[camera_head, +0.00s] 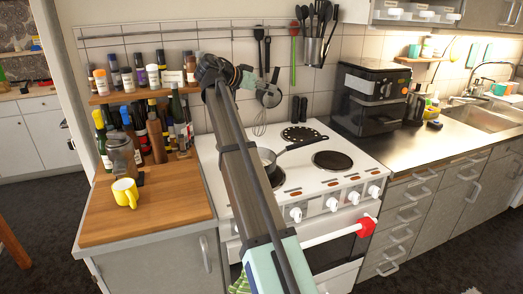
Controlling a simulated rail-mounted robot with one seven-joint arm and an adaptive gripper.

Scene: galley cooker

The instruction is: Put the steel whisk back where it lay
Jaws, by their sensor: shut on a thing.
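The steel whisk (259,124) shows as a thin wire loop pointing down in front of the tiled wall, above the back left of the cooker. My gripper (266,84) is at the wall above it, seen small and partly behind my arm. It is shut on the whisk's upper part, though the handle is mostly hidden. A dark round utensil (269,98) shows right beside the fingers; I cannot tell whether it touches them. The wall rail (160,31) runs above my gripper.
Black utensils (259,45) and a red-and-green one (294,42) hang nearby. A utensil holder (312,51) is to the right. A saucepan (268,156) stands on the cooker (318,182). Bottles (155,133) crowd the left shelves; a yellow mug (125,192) stands on the wooden counter (165,205).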

